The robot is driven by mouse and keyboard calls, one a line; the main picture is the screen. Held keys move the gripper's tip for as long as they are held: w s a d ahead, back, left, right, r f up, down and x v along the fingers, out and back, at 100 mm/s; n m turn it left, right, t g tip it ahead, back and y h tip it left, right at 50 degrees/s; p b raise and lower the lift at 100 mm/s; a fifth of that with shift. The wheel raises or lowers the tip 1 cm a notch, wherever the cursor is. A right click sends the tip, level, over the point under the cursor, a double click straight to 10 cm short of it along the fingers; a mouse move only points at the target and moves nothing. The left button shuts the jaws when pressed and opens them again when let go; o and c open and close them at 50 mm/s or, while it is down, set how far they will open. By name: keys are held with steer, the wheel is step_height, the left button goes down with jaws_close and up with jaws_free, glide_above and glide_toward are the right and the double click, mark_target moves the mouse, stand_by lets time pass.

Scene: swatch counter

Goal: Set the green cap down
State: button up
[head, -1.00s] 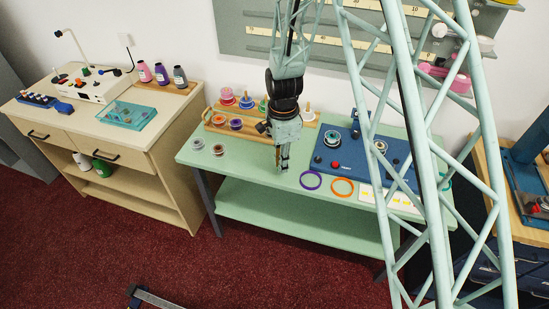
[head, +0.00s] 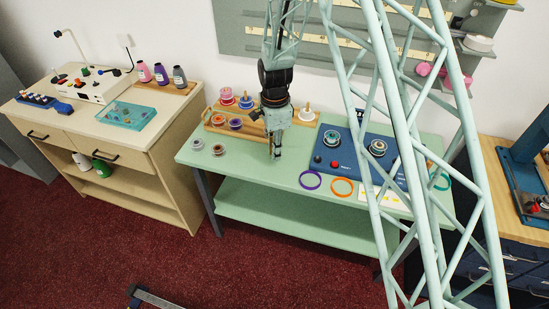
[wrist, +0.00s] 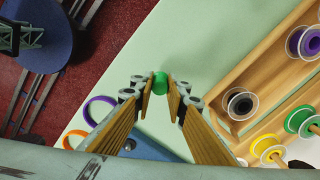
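The green cap (wrist: 160,83) is a small bright green piece between my fingertips in the wrist view. Both fingers meet its sides, so my gripper (wrist: 160,88) is shut on it. In the head view my gripper (head: 275,156) points down over the mint-green table (head: 250,172), in front of the wooden spool rack. The cap cannot be made out in that view. The size of any gap between cap and tabletop cannot be told.
The wooden rack (wrist: 285,75) with several spools lies right in the wrist view. A purple ring (head: 310,180), an orange ring (head: 342,187) and a blue board (head: 335,149) are right of my gripper. Two loose spools (head: 218,149) lie left. Bare tabletop surrounds the cap.

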mark_target(275, 164)
steer(key=shift+w+f, duration=0.15)
steer(key=shift+f, duration=1.65)
steer(key=shift+f, duration=0.15)
steer(key=o, duration=0.6)
steer(key=shift+o, duration=0.2)
step_height(275, 164, up, 11)
steer(key=shift+r+p, duration=0.3)
steer(key=shift+r, duration=0.35)
steer(key=shift+r, duration=0.1)
